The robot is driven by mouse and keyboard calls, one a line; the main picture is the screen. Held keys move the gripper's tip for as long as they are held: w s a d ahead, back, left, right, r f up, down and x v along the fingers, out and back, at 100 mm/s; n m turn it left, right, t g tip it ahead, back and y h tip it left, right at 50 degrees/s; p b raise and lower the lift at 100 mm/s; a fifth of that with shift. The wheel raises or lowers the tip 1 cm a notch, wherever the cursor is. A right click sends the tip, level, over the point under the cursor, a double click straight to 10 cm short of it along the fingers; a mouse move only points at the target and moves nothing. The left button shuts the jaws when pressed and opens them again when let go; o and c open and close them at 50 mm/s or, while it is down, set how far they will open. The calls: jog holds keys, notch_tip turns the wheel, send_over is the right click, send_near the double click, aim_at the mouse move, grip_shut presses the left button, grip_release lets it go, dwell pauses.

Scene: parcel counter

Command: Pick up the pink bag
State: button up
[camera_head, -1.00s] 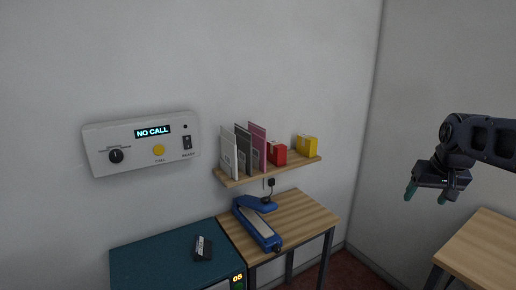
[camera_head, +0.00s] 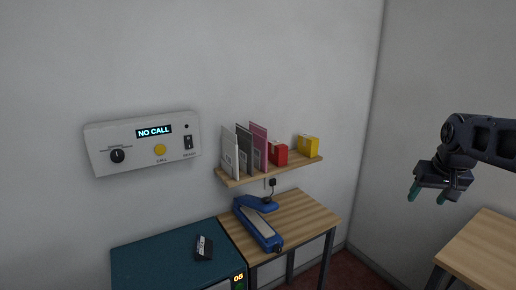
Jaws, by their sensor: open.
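A pink, thin, flat item (camera_head: 259,148) stands upright on the wall shelf, rightmost of three upright flat items; it looks like the pink bag. A dark grey one (camera_head: 244,147) and a white one (camera_head: 230,157) stand to its left, and the grey one partly hides it. My gripper (camera_head: 429,196) is at the right of the view, fingers pointing down, open and empty. It is far to the right of the shelf, near the right-hand table.
The wooden shelf (camera_head: 306,163) also holds a red box (camera_head: 279,153) and a yellow box (camera_head: 308,145). Below it, a blue device (camera_head: 258,228) lies on a wooden table (camera_head: 303,211). A teal-topped unit (camera_head: 150,262) bears a small black object (camera_head: 204,247). A control panel (camera_head: 142,143) reads "NO CALL". Another wooden table (camera_head: 487,250) is at right.

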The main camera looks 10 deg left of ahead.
aim_at(261, 142)
jog(key=c, duration=0.4)
jog(key=shift+o, duration=0.2)
jog(key=w+a+n+t+y, duration=0.2)
jog(key=w+a+t, duration=0.1)
jog(key=w+a, duration=0.75)
jog(key=w+a+n+t+y, duration=0.25)
jog(key=w+a, duration=0.55)
jog(key=w, duration=0.6)
jog(key=w+a+f+n+t+y, duration=0.15)
jog(key=a+y, duration=0.25)
jog(key=a, duration=0.9)
jog(key=w+a+f+n+t+y, duration=0.1)
jog(key=w+a+f+n+y, duration=0.2)
jog(key=a, duration=1.1)
jog(key=shift+y, duration=0.65)
jog(key=shift+s+a+r+x, duration=0.1)
jog(key=shift+r+x, duration=0.1)
jog(key=shift+x, duration=1.45)
jog(key=shift+s+a+r+x, duration=0.1)
jog(key=shift+r+x, duration=0.1)
jog(key=shift+x, duration=1.4)
jog(key=shift+r+x, duration=0.2)
jog(key=shift+x, duration=1.45)
